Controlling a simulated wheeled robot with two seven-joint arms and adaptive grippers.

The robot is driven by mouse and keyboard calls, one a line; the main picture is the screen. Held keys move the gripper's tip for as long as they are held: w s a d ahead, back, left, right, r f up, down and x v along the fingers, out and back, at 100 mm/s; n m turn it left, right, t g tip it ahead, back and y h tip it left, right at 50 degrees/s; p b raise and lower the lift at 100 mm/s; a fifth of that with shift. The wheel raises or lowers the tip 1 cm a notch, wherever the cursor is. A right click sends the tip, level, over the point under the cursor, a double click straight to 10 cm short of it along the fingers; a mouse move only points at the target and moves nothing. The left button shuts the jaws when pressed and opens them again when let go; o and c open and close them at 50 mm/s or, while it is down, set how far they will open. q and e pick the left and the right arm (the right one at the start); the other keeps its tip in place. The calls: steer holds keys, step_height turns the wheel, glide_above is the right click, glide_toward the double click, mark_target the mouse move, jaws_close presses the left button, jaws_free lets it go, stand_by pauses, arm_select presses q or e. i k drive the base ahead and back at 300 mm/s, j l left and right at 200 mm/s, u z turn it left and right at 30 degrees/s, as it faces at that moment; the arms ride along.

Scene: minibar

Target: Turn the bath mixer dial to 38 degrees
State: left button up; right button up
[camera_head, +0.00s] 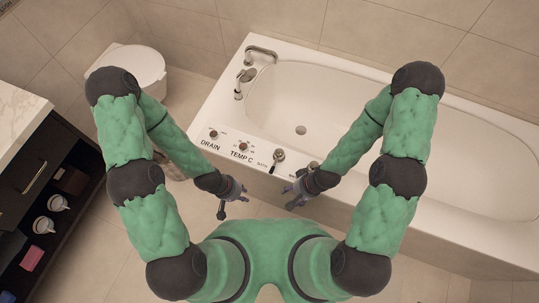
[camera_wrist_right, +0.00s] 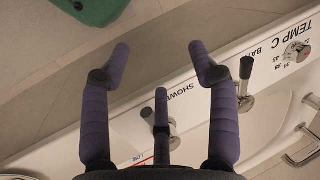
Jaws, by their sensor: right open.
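The bath mixer dial (camera_head: 242,147), a small round silver knob with number marks, sits by the "TEMP C" label on the tub's left rim. It also shows at the upper right of the right wrist view (camera_wrist_right: 297,52), with 30, 38 and 45 readable around it; I cannot tell its exact setting. My left gripper (camera_head: 234,197) is in front of the rim, below and apart from the dial, with its fingers spread. My right gripper (camera_head: 294,193) is open and empty, further right. In the right wrist view its purple fingers (camera_wrist_right: 160,60) are apart and clear of the dial.
A dark-handled bath lever (camera_head: 278,156) stands right of the dial, and another control (camera_head: 313,165) is beside my right gripper. The drain knob (camera_head: 213,134) is left of the dial. A chrome tap (camera_head: 241,82) stands behind. The tub (camera_head: 345,90) is empty.

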mark_target(244, 147)
steer(key=k+u, duration=0.1)
steer(key=u, duration=0.4)
steer(key=k+u, duration=0.15)
steer(key=u, duration=0.35)
steer(key=k+u, duration=0.1)
steer(key=u, duration=0.4)
